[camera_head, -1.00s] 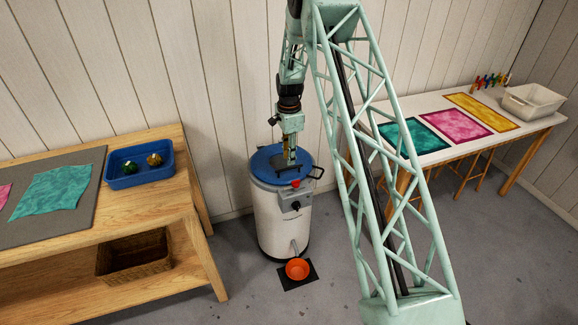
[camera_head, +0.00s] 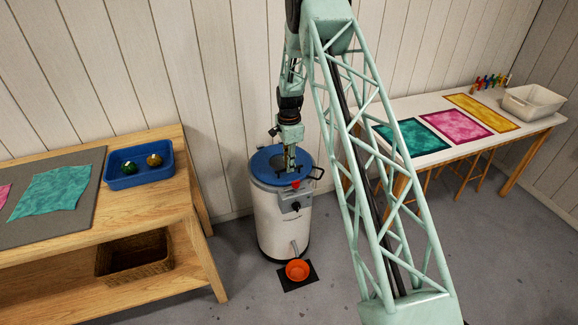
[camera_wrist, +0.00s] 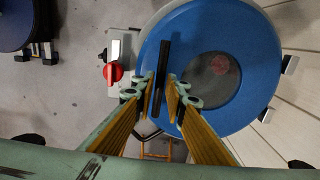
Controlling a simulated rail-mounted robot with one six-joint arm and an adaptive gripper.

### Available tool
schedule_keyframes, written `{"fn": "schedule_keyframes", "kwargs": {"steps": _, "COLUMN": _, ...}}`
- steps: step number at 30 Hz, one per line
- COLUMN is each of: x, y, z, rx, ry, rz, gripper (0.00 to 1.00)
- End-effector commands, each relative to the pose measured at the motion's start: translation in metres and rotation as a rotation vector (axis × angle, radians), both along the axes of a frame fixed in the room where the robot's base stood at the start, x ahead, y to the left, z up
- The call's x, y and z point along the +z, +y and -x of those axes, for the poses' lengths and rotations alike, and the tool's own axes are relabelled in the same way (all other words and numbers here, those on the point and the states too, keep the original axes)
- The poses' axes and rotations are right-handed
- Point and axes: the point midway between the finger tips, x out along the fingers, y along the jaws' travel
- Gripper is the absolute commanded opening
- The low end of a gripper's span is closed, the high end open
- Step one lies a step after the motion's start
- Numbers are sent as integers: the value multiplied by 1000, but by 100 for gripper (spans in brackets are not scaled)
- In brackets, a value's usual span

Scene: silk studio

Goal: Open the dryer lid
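The dryer (camera_head: 280,225) is a white upright drum with a shut blue lid (camera_head: 263,161), standing on the floor between two tables. The lid fills the middle of the wrist view (camera_wrist: 255,60), with a clear round window in it. A dark bar handle (camera_wrist: 166,58) crosses the lid's left part. My gripper (camera_wrist: 161,82) is over the lid with its two yellow-padded fingers apart. The bar runs between the fingertips, with a small gap seeming to show on each side. In the head view my gripper (camera_head: 291,168) points straight down at the handle.
A control box with a red knob (camera_head: 296,184) is on the dryer's front, and a black loop handle (camera_head: 317,173) on its side. A wooden table (camera_head: 185,200) stands left, a white table (camera_head: 470,140) right.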

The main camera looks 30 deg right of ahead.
Motion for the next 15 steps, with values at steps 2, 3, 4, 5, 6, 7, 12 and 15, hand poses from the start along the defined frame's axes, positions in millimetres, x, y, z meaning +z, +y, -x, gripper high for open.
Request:
{"fn": "schedule_keyframes", "kwargs": {"steps": 2, "x": 0, "y": 0, "z": 0, "rx": 0, "ry": 0, "rz": 0, "gripper": 5}}
{"fn": "schedule_keyframes", "kwargs": {"steps": 3, "x": 0, "y": 0, "z": 0, "rx": 0, "ry": 0, "rz": 0, "gripper": 1}}
{"fn": "schedule_keyframes", "kwargs": {"steps": 4, "x": 0, "y": 0, "z": 0, "rx": 0, "ry": 0, "rz": 0, "gripper": 0}}
{"fn": "schedule_keyframes", "kwargs": {"steps": 5, "x": 0, "y": 0, "z": 0, "rx": 0, "ry": 0, "rz": 0, "gripper": 0}}
{"fn": "schedule_keyframes", "kwargs": {"steps": 6, "x": 0, "y": 0, "z": 0, "rx": 0, "ry": 0, "rz": 0, "gripper": 0}}
{"fn": "schedule_keyframes", "kwargs": {"steps": 7, "x": 0, "y": 0, "z": 0, "rx": 0, "ry": 0, "rz": 0, "gripper": 0}}
{"fn": "schedule_keyframes", "kwargs": {"steps": 12, "x": 2, "y": 0, "z": 0, "rx": 0, "ry": 0, "rz": 0, "gripper": 0}}
{"fn": "schedule_keyframes", "kwargs": {"steps": 15, "x": 6, "y": 0, "z": -2, "rx": 0, "ry": -1, "rz": 0, "gripper": 0}}
